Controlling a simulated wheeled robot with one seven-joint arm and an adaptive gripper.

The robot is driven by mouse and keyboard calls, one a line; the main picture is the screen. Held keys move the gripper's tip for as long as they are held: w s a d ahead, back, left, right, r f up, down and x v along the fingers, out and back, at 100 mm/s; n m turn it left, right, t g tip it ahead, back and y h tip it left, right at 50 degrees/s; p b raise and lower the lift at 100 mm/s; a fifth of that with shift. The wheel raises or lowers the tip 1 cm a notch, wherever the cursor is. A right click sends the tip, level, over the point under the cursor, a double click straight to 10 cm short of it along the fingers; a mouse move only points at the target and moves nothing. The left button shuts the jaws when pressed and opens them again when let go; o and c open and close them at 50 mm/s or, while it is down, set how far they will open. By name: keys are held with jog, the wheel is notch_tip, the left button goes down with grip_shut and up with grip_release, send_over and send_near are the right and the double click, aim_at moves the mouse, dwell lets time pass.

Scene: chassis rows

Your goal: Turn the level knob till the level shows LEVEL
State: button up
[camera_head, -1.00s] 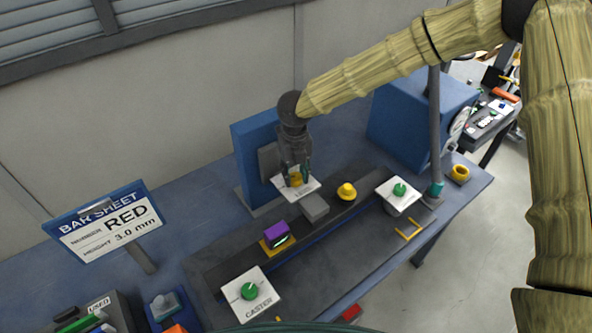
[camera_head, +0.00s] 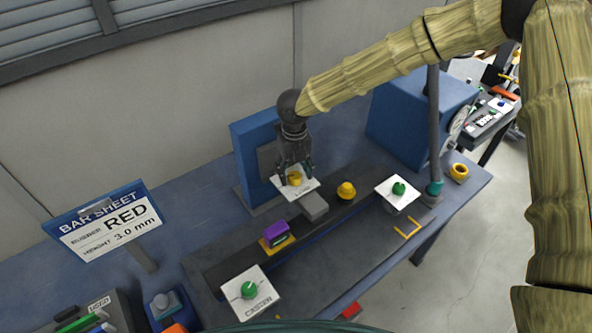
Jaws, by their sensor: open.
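A yellow knob (camera_head: 295,179) sits on a white plate (camera_head: 305,188) by the blue upright panel; the print on the plate is too small to read. My gripper (camera_head: 297,174) is open, pointing down at this knob, with its fingers close about it. I cannot tell whether they touch it. A purple block (camera_head: 275,232) with a small green strip on its front, perhaps the level, sits on a yellow base on the dark rail. Its reading is too small to make out.
A white plate marked CASTER (camera_head: 262,303) has a green knob (camera_head: 249,290). Another green knob (camera_head: 398,188) is at the right. A grey block (camera_head: 314,207) and a yellow knob (camera_head: 346,190) stand on the rail. A bar sheet sign (camera_head: 110,222) stands left.

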aim_at(295, 174)
notch_tip(295, 174, up, 12)
dwell(0.6)
